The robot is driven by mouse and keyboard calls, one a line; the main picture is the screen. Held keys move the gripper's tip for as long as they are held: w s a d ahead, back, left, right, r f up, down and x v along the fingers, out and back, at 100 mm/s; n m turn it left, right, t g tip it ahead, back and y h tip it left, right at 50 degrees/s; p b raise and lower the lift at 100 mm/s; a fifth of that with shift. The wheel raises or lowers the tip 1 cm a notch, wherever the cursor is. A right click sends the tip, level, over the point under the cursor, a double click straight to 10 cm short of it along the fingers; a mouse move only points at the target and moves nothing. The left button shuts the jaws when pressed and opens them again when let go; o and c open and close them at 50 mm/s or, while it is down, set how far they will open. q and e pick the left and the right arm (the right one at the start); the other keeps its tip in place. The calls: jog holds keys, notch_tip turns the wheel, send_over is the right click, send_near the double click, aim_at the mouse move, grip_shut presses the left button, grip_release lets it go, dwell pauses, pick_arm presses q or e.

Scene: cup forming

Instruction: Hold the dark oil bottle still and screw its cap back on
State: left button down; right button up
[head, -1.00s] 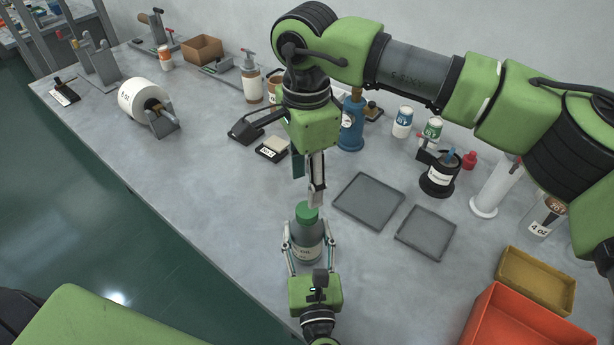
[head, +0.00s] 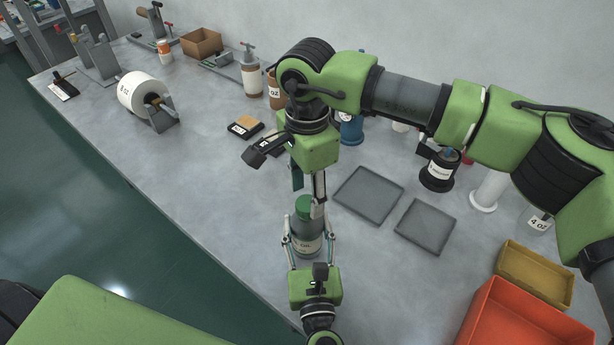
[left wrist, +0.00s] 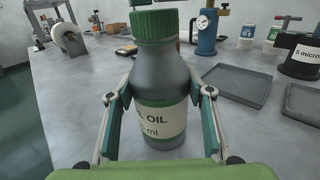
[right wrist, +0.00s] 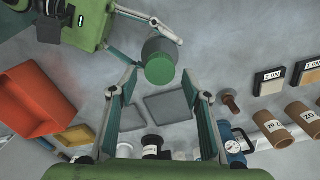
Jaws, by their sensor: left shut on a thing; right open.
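The dark oil bottle (head: 306,241) stands upright on the bench, its label partly visible in the left wrist view (left wrist: 147,88). Its green cap (head: 304,207) sits on top of the neck; how tightly it is seated I cannot tell. My left gripper (head: 307,239) is shut on the bottle body, one finger on each side. My right gripper (head: 308,197) points down from above, open, its fingertips close to the cap. In the right wrist view the cap (right wrist: 160,70) lies at the gap between the open fingertips, and they do not grip it.
Two flat grey trays (head: 369,193) lie right of the bottle. An orange bin (head: 520,325) and a yellow bin (head: 537,275) stand at front right. The bench left of the bottle is clear.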

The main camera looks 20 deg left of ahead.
jog(key=shift+f, duration=1.25)
jog(key=c, duration=1.1)
jog(key=m, duration=0.4)
jog(key=shift+m, duration=0.3)
jog(key=m, duration=0.8)
jog(key=shift+m, duration=0.3)
jog(key=m, duration=0.4)
jog(key=shift+m, duration=0.4)
jog(key=o, duration=1.3)
